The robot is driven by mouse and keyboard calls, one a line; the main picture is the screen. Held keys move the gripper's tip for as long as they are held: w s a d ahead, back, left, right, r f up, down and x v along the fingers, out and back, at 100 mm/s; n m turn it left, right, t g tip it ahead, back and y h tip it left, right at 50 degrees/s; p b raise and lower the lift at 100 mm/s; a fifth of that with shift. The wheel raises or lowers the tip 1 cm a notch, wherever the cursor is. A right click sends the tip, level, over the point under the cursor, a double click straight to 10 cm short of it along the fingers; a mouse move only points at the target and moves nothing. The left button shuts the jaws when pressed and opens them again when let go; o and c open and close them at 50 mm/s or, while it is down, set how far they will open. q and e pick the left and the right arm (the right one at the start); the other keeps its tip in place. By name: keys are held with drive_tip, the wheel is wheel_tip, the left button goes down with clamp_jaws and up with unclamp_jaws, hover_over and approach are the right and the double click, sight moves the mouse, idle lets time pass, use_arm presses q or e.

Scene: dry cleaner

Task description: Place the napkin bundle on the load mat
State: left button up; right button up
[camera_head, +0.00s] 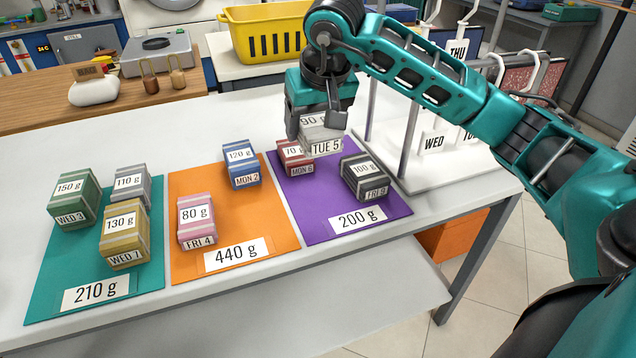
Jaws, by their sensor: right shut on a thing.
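My right gripper (316,122) is shut on a white-grey bundle (320,134) labelled 90 g and TUE 5. It holds the bundle over the back of the purple mat (318,218), labelled 200 g. On that mat are a dark red bundle (290,160), 70 g, MON 6, partly hidden by the held one, and a black bundle (364,178), 100 g, FRI 9. The orange mat (265,222), 440 g, bears a blue bundle (241,166) and a pink bundle (196,222). The teal mat (50,270), 210 g, bears green (74,200), grey (132,185) and yellow (124,236) bundles.
A white rack with hanging day cards (434,142) stands right of the purple mat. Behind the white table (220,118) are a yellow basket (265,32) and a wooden counter (40,117) with a scale (155,58). The purple mat's front left part is bare.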

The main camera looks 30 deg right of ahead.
drive_tip(key=b, duration=0.1)
hover_over(312, 192)
drive_tip(key=s, duration=0.1)
wheel_tip(312, 192, down, 8)
drive_tip(key=shift+s+a+f, duration=0.1)
drive_tip(key=shift+s, duration=0.05)
wheel_tip(312, 192, down, 4)
drive_tip(key=shift+f+b, duration=0.15)
drive_tip(key=shift+b, duration=0.25)
use_arm(q)
drive_tip(key=shift+d+f, duration=0.25)
drive_tip(key=shift+f, duration=0.45)
use_arm(e)
drive_tip(key=shift+f, duration=0.3)
drive_tip(key=shift+f, duration=0.15)
drive_tip(key=o, duration=1.1)
use_arm(q)
drive_tip(key=shift+f, duration=0.15)
